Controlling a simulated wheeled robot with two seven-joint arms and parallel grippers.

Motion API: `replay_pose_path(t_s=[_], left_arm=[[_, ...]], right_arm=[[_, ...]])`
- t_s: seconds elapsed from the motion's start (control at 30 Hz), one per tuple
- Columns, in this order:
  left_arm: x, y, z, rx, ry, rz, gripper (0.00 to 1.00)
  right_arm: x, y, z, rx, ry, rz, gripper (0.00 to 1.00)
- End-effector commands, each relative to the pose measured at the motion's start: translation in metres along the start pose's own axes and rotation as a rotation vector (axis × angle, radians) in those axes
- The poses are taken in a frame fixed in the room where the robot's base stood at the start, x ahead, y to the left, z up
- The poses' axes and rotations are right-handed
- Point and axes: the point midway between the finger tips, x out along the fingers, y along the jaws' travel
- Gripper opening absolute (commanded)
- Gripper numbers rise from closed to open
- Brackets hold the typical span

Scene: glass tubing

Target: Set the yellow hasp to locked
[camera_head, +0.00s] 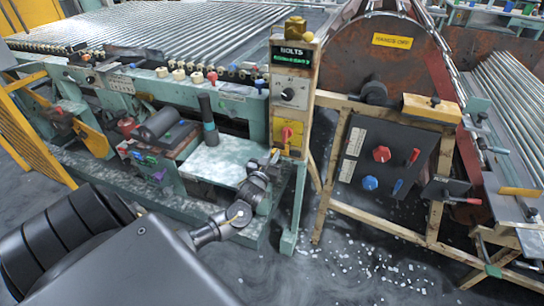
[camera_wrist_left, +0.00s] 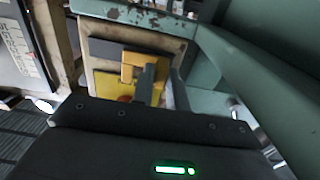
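A yellow hasp plate (camera_head: 290,135) with a reddish part at its middle is on the front of the narrow control post, below a white dial panel. In the left wrist view the yellow hasp (camera_wrist_left: 140,68) shows on a pale panel beyond the dark gripper body, with a grey upright piece in front of it. My left gripper (camera_head: 274,157) is at the lower left edge of the hasp, close to it; contact cannot be made out. Its fingers are too small and partly hidden, so their opening is unclear. My right gripper is not in view.
The control post carries a BOLTS display (camera_head: 292,56) above a dial panel (camera_head: 289,94). Right of it is a dark panel (camera_head: 386,156) with red and blue knobs. A green machine frame (camera_head: 232,100) stands left of the post. White fragments litter the floor (camera_head: 365,265).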

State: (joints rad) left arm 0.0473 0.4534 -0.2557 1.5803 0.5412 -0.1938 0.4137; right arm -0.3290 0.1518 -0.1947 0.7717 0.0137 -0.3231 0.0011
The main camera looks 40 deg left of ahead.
Motion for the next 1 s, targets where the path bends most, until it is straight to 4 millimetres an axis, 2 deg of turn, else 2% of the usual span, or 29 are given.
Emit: replay_pose_path(t_s=[0.03,0.1,0.37,0.5,0.63,0.87,0.9,1.0], left_arm=[[0.000,0.000,0.000,0.000,0.000,0.000,0.08],[0.000,0.000,0.000,0.000,0.000,0.000,0.00],[0.000,0.000,0.000,0.000,0.000,0.000,0.00],[0.000,0.011,-0.001,-0.004,-0.001,0.000,0.00],[0.000,0.028,-0.002,-0.004,0.001,0.000,0.00],[0.001,0.031,0.000,-0.001,0.001,0.006,0.00],[0.001,0.032,0.000,-0.001,0.001,0.007,0.14],[0.001,0.031,0.000,-0.001,0.001,0.006,0.27]], right_arm=[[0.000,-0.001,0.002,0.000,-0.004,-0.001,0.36],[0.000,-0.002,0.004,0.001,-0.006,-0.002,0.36],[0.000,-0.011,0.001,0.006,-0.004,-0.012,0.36],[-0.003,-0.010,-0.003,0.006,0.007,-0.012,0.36],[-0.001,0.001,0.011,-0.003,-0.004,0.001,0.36],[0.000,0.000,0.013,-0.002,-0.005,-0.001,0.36],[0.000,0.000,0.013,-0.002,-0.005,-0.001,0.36],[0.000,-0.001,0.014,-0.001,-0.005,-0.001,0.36]])
